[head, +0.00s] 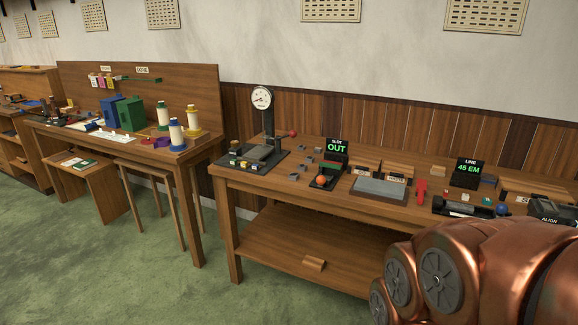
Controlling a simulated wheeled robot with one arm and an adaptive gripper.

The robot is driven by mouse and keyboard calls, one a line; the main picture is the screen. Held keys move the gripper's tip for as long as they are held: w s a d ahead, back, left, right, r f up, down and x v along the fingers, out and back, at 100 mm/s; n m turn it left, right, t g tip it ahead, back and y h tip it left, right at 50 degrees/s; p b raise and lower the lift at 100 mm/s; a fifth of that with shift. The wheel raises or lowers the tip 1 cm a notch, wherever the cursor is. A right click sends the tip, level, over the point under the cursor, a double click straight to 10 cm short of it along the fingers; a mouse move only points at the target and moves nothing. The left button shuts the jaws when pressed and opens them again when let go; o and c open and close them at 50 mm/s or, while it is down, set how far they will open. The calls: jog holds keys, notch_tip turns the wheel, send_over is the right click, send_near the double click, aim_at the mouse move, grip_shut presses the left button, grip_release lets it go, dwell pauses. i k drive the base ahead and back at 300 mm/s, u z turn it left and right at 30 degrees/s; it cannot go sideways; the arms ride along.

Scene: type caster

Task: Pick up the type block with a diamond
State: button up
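Several small grey metal blocks (304,165) lie loose on the right-hand wooden workbench (262,184), left of the black "SLOT OUT" sign. A few small pale blocks with coloured marks (465,197) sit further right, below the "LINE 45 EM" sign. At this size I cannot make out a diamond on any block, so I cannot tell which is the type block. My copper arm fills the lower right corner and hides part of the bench's right end. My gripper is not in view.
A press with a round dial (262,98) stands at the bench's left end. A grey slab (379,188), the "SLOT OUT" sign (337,148) and the "LINE 45 EM" sign (467,172) crowd the top. Another workbench (130,150) and stools stand left. Green floor is open in front.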

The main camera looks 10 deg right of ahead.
aim_at(302, 167)
jog(key=u, duration=0.7)
jog(key=i, duration=3.25)
jog(key=z, duration=0.2)
